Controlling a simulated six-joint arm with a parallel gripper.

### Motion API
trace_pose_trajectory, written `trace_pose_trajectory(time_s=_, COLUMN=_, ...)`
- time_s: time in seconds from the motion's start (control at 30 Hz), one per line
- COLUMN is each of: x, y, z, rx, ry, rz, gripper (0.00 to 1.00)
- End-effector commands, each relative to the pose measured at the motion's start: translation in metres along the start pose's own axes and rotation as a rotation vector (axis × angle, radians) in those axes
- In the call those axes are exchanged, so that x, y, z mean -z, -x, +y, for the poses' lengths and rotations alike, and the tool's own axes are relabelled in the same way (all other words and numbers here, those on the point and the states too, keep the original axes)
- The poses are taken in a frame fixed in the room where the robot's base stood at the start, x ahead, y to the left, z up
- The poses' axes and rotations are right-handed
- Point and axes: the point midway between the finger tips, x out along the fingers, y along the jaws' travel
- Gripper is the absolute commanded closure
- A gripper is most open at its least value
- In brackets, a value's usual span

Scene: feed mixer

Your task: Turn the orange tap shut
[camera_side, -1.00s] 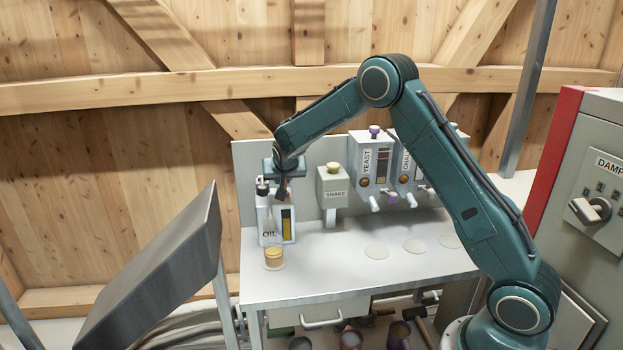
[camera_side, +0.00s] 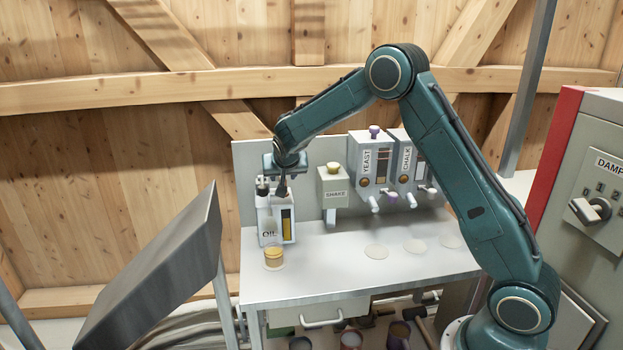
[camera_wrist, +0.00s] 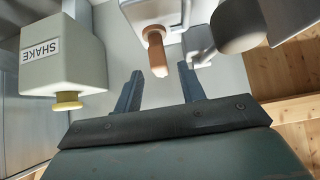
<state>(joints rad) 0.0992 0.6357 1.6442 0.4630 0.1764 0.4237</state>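The orange tap (camera_wrist: 156,52) shows in the wrist view as a peg-like handle sticking out from a white body (camera_wrist: 150,14). My gripper (camera_wrist: 158,72) is open, with its two dark fingers apart. The tap's end lies between the fingertips in the picture; I cannot tell whether either finger touches it. In the side view my gripper (camera_side: 274,188) points down at the top of the white OIL dispenser (camera_side: 264,216). I cannot make out the orange tap there.
The SHAKE box (camera_side: 333,188) with a yellow knob is close to the right of my gripper. The YEAST (camera_side: 371,158) and CHALK (camera_side: 405,160) dispensers are farther right. A grey metal chute (camera_side: 160,270) slants at the left. The white counter (camera_side: 330,265) is clear in front.

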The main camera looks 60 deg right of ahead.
Motion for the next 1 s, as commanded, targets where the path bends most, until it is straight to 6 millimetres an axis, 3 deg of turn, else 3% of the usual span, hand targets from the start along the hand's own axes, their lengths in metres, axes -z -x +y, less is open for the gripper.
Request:
trace_pose_trajectory(time_s=0.6, x=0.000, y=0.091, z=-0.001, rx=0.002, ry=0.000, rz=0.001, gripper=0.60)
trace_pose_trajectory(time_s=0.8, x=0.000, y=0.107, z=0.000, rx=0.001, ry=0.000, rz=0.000, gripper=0.60)
trace_pose_trajectory(time_s=1.0, x=0.000, y=0.111, z=0.000, rx=0.000, ry=0.000, rz=0.000, gripper=0.60)
